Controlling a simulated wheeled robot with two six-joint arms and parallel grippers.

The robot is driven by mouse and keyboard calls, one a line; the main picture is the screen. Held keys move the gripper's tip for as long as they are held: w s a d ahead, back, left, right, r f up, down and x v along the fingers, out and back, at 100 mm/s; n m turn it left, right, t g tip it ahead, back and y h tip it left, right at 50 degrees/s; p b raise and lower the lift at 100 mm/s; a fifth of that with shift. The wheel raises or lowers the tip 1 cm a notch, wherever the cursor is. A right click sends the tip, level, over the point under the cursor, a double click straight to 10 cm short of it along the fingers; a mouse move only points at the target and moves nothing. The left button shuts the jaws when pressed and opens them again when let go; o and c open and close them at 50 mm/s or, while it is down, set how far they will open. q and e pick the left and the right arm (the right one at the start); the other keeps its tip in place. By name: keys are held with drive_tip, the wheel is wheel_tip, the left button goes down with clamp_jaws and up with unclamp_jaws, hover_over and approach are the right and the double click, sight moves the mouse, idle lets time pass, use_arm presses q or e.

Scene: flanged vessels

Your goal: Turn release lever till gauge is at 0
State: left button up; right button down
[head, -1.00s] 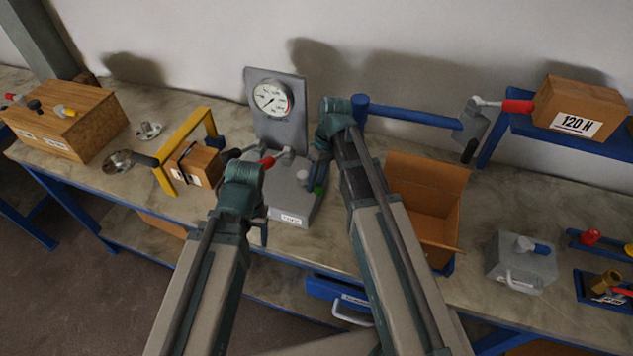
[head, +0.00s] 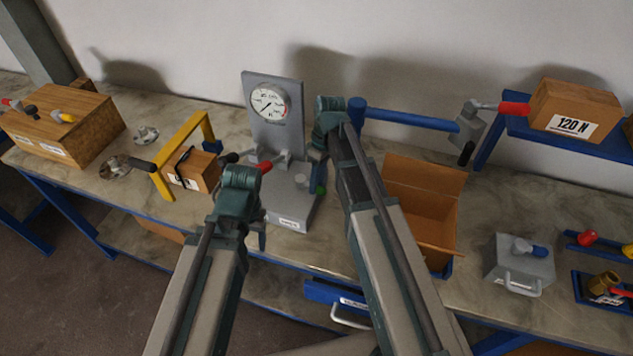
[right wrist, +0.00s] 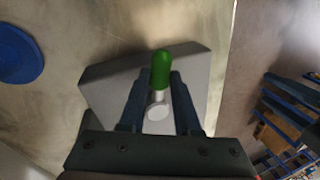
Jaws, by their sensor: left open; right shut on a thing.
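The round white gauge (head: 268,104) stands on a grey back plate above a grey vessel block (head: 290,207). Its dark needle appears to point to the lower left, but the figures are too small to read. A green-handled lever (head: 319,189) is at the block's right side; its green end (right wrist: 161,70) shows between my fingers in the right wrist view. My right gripper (right wrist: 158,100) is shut on this lever. A red-handled lever (head: 265,167) is on the block's left. My left gripper (head: 240,185) is open beside it, its fingers largely hidden by its wrist.
A yellow frame (head: 184,150) with a small box is left of the block. An open cardboard box (head: 425,215) is close on the right, below a blue bar (head: 410,117). A grey handled block (head: 520,265) stands farther right. Bare bench lies between them.

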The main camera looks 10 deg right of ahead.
drive_tip(key=c, duration=0.6)
unclamp_jaws()
drive_tip(key=shift+r, duration=0.15)
drive_tip(key=p+v, duration=1.3)
drive_tip(key=shift+r, duration=0.3)
drive_tip(key=shift+f, duration=0.1)
drive_tip(key=s+a+f+m+h+b, duration=0.1)
drive_tip(key=s+a+f+b, duration=0.2)
drive_tip(key=s, duration=0.2)
drive_tip(key=s+a+f+m+t+h+b, duration=0.1)
drive_tip(key=s+a+f+m+b, duration=0.1)
drive_tip(key=s, duration=0.4)
drive_tip(key=s+a+f+m+t+h+b, duration=0.1)
drive_tip(key=s+a+f+m+b, duration=0.1)
drive_tip(key=s+a+f+b, duration=0.3)
drive_tip(key=shift+s+a+f, duration=0.3)
drive_tip(key=shift+s+f, duration=0.05)
drive_tip(key=shift+s, duration=0.05)
